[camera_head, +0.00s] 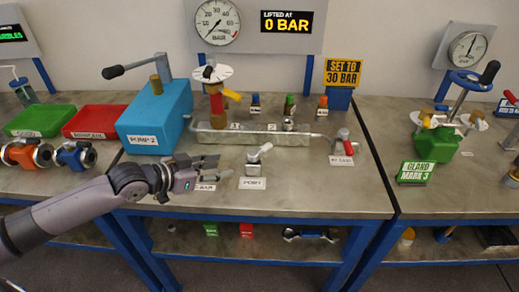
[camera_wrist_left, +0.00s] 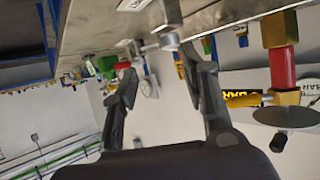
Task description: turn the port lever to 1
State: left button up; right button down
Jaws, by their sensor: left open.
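The port lever (camera_head: 260,152) is a short silver handle, slanting up to the right on a small grey metal block (camera_head: 254,169). A white card reading PORT (camera_head: 253,183) lies in front of it. My left gripper (camera_head: 221,168) is just left of the lever, pointing right, with its fingers open and apart from it. In the left wrist view, which is turned over, the open gripper (camera_wrist_left: 158,62) frames a silver lever (camera_wrist_left: 160,42) beyond the fingertips. Any position marks on the port block are too small to read. My right gripper is not in view.
A grey manifold (camera_head: 255,138) with plates 1 and 2 stands behind. A blue PUMP 2 box (camera_head: 158,117) is at left, and a red-handled valve (camera_head: 343,146) at right. Another card (camera_head: 205,188) lies below my gripper. The bench front right of the PORT card is clear.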

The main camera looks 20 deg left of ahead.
pick_arm(q)
notch_tip(320, 180, up, 2)
jog(key=w+a, duration=0.1)
jog(key=p, duration=0.2)
send_near(261, 149)
jog(key=shift+t, duration=0.3)
jog(key=x, duration=1)
jog(key=shift+s+f, duration=0.1)
jog(key=shift+f, duration=0.15)
grip_shut()
